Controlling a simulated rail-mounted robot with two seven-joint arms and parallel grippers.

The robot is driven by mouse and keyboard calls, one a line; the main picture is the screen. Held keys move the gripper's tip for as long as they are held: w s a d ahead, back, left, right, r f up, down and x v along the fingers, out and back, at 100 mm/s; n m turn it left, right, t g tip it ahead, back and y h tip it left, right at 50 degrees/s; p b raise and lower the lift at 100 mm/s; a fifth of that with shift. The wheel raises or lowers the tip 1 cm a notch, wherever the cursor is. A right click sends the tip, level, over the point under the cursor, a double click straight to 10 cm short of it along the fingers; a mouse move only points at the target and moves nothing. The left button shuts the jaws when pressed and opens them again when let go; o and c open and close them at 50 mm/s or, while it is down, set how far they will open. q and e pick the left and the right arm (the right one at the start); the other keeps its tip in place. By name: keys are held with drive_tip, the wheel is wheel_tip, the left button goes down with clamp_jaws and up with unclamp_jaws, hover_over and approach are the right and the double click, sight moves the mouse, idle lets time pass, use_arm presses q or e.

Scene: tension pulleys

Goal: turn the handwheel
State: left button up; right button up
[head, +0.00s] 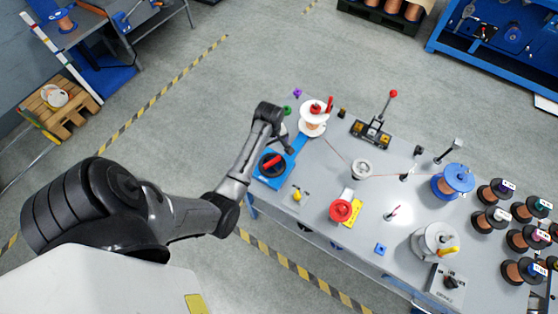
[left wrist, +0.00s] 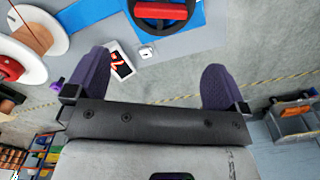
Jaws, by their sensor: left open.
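The handwheel (head: 271,163) is a dark round wheel with a red bar across it, on a blue base (head: 268,181) at the table's left end. In the left wrist view the handwheel (left wrist: 163,12) is at the top edge, partly cut off, with its red bar running sideways. My left gripper (head: 288,149) is just beyond the handwheel, over the blue base, and apart from the wheel. In the left wrist view its two dark fingers (left wrist: 157,72) are spread wide with nothing between them. My right gripper is in neither view.
A white spool (head: 312,124) with a red handle stands close beside my left gripper. A thin wire runs from it past a grey pulley (head: 361,169) to a blue spool (head: 456,179). A red knob (head: 341,210) is mid-table. Several copper spools crowd the right end.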

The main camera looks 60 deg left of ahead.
sight(272, 161)
use_arm(q)
drive_tip(key=shift+n, duration=0.7)
wheel_tip(272, 161, down, 14)
drive_tip(key=shift+s+r+b, duration=0.1)
drive_tip(key=shift+b, duration=0.95)
drive_tip(key=shift+c, duration=0.2)
